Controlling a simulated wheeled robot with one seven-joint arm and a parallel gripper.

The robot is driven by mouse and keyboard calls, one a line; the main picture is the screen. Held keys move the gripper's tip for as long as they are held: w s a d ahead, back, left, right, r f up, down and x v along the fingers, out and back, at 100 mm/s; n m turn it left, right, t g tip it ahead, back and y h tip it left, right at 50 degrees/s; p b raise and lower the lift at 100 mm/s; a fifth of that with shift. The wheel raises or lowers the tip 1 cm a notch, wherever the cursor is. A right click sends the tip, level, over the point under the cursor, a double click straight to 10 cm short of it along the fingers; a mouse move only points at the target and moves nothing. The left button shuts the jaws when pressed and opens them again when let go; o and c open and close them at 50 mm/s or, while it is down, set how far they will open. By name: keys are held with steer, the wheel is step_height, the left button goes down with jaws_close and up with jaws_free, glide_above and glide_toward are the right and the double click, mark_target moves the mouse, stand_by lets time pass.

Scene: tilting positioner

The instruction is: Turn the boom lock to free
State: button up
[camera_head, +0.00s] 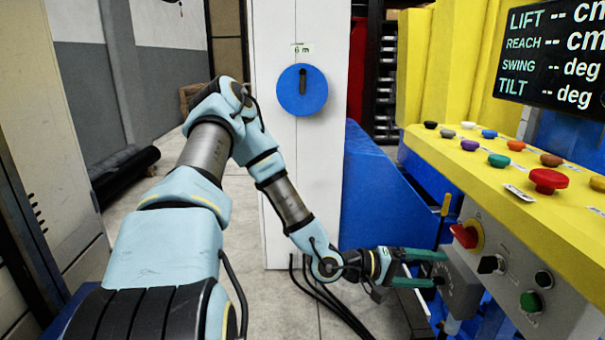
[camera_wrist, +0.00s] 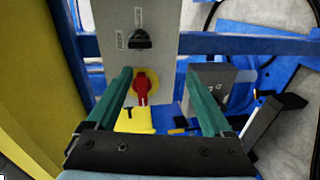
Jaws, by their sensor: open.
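My gripper (camera_head: 440,268) is open and empty, its two green fingers pointing at the control box. In the wrist view my gripper (camera_wrist: 160,74) has its fingers spread. A red rotary handle on a yellow round plate (camera_head: 465,236) sits on the grey box front; the red handle (camera_wrist: 142,86) shows upright between the fingers. A black selector knob (camera_head: 490,264) is to its right; the black knob (camera_wrist: 141,39) lies beyond the fingertips, with two small labels. The labels are too small to read, so I cannot tell which control is the boom lock.
A yellow console (camera_head: 520,170) with several coloured buttons overhangs the grey box. A green button (camera_head: 531,301) is low on the box. A dark grey plate (camera_head: 462,288) is close to the fingers. A white post (camera_head: 290,180) stands behind my arm, with cables at its foot.

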steer(key=w+a+r+m+t+y+p, duration=0.1)
steer(key=w+a+y+p, duration=0.2)
steer(key=a, duration=0.5)
steer(key=w+a+r+t+y, duration=0.1)
steer(key=w+a+y, duration=0.2)
steer(key=a+y, duration=0.35)
steer(key=w+a+r+m+t+y+p, duration=0.1)
steer(key=w+a+t+y+p, duration=0.2)
steer(key=a, duration=0.7)
steer(key=s+a+r+n+g+y+p, duration=0.1)
steer(key=s+a+r, duration=0.2)
steer(key=a+r, duration=0.3)
steer(key=s+a+r+n+g+y, duration=0.1)
steer(key=s+a+r+y, duration=0.1)
steer(key=s+a+r, duration=0.2)
steer(key=a+r, duration=0.3)
steer(key=r, duration=0.1)
steer(key=shift+r+g+p, duration=0.3)
steer(key=shift+g+p, duration=0.1)
steer(key=shift+y, duration=0.25)
steer(key=shift+c, duration=0.3)
